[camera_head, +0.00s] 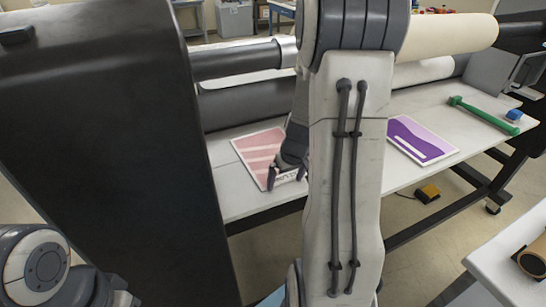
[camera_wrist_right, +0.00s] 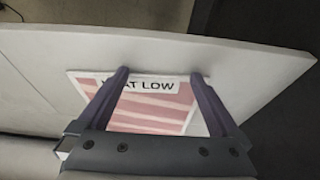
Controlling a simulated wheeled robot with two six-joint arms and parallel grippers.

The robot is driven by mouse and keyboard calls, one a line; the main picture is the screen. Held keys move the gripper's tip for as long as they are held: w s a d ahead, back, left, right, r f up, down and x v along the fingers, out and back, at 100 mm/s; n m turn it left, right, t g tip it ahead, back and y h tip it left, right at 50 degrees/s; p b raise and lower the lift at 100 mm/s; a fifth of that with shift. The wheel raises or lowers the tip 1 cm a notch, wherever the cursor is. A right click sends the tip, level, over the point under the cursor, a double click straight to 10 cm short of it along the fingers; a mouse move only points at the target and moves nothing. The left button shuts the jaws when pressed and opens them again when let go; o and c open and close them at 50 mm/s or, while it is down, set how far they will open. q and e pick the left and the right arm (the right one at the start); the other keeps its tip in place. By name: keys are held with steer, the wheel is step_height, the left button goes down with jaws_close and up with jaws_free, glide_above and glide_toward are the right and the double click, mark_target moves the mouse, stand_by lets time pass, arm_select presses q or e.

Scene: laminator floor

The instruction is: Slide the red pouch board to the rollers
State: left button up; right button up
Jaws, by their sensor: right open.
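The red pouch board (camera_head: 257,151), pink-red with pale stripes, lies flat on the white table of the laminator. In the right wrist view the board (camera_wrist_right: 150,115) shows a white label strip reading partly "AT LOW". My right gripper (camera_head: 287,181) is open over the board's near right part, its fingers pointing down at the near edge. In the wrist view its two fingertips (camera_wrist_right: 158,73) straddle the label end. Whether they touch the board I cannot tell. The dark rollers (camera_head: 250,104) lie behind the board. My right arm hides part of the table. My left gripper is not in view.
A purple board (camera_head: 420,139) lies on the table to the right. A green-handled tool (camera_head: 485,115) and a blue block (camera_head: 514,115) lie farther right. A tall black side panel (camera_head: 110,150) stands at the left. A yellow pedal (camera_head: 427,193) is on the floor.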

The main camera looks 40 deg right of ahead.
steer(key=shift+w+d+p, duration=0.15)
steer(key=shift+w+p, duration=0.15)
steer(key=shift+w, duration=0.35)
steer(key=shift+w+d+p, duration=0.15)
steer(key=shift+w+p, duration=0.15)
steer(key=shift+w, duration=0.35)
steer(key=shift+s+f+b, duration=0.1)
steer(key=shift+s+b, duration=0.2)
steer(key=shift+b, duration=0.05)
stand_by(0.4)
steer(key=shift+d, duration=0.4)
steer(key=shift+w+d+p, duration=0.2)
steer(key=shift+w, duration=0.55)
steer(key=shift+w+d+p, duration=0.15)
steer(key=shift+w, duration=0.55)
steer(key=shift+s+b, duration=0.25)
steer(key=shift+b, duration=0.05)
stand_by(0.4)
